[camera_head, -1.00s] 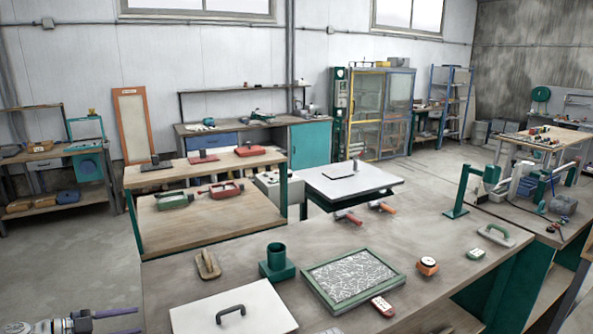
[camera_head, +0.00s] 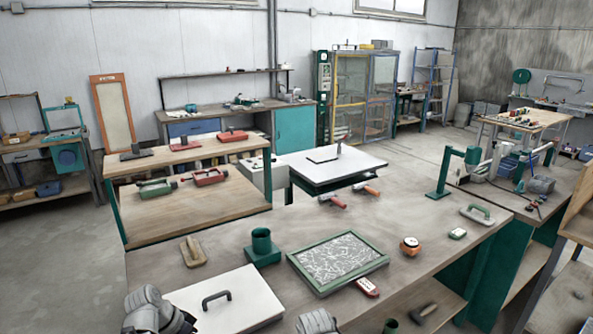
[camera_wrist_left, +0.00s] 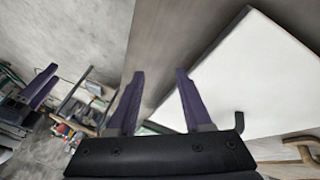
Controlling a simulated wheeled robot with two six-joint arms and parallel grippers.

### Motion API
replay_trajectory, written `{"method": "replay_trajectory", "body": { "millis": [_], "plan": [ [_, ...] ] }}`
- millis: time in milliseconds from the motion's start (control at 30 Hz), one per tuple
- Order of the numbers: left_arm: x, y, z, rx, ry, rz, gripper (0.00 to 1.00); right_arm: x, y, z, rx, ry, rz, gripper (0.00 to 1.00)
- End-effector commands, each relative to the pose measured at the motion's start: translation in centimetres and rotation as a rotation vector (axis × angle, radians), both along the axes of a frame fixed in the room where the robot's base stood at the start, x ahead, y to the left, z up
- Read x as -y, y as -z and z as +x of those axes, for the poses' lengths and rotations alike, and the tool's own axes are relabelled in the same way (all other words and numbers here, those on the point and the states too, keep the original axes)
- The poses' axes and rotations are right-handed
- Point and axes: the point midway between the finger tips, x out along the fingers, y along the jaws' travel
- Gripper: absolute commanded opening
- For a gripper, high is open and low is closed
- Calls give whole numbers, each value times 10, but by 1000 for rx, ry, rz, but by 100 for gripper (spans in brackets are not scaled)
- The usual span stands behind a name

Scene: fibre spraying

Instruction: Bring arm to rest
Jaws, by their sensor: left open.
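My left gripper (camera_wrist_left: 158,98) shows in the left wrist view with its two purple fingers apart and nothing between them. A white board (camera_wrist_left: 250,80) lies beyond and to the right of the fingers. In the head view grey parts of my arms show at the bottom edge, left and centre, but no fingers are seen there. A purple finger-like part (camera_wrist_left: 38,88) at the left of the wrist view looks like my right gripper, cut off by the frame edge; its opening is unclear.
The white board (camera_head: 240,290) with a dark handle lies on the near bench. Open floor (camera_head: 60,270) lies left of the bench.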

Motion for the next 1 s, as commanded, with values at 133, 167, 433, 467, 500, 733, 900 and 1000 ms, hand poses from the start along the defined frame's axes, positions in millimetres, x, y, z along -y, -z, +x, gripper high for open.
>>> {"method": "replay_trajectory", "body": {
  "millis": [133,167,433,467,500,733,900,1000],
  "plan": [
    [35,15,-16,-142,-176,151,50,0,0,0,0,0,0,59],
    [39,17,-18,-158,-212,178,50,0,0,0,0,0,0,59],
    [67,24,-31,-195,-492,377,50,0,0,0,0,0,0,59],
    [70,24,-33,-191,-518,395,50,0,1,0,0,0,0,59],
    [81,39,-36,-197,-478,402,50,0,15,0,0,0,0,59],
    [131,69,-60,-207,-328,471,50,0,45,0,0,0,0,59],
    [160,87,-79,-210,-234,519,50,0,63,0,0,0,0,59],
    [170,91,-86,-208,-201,537,50,0,68,0,0,0,0,59]
  ]
}}
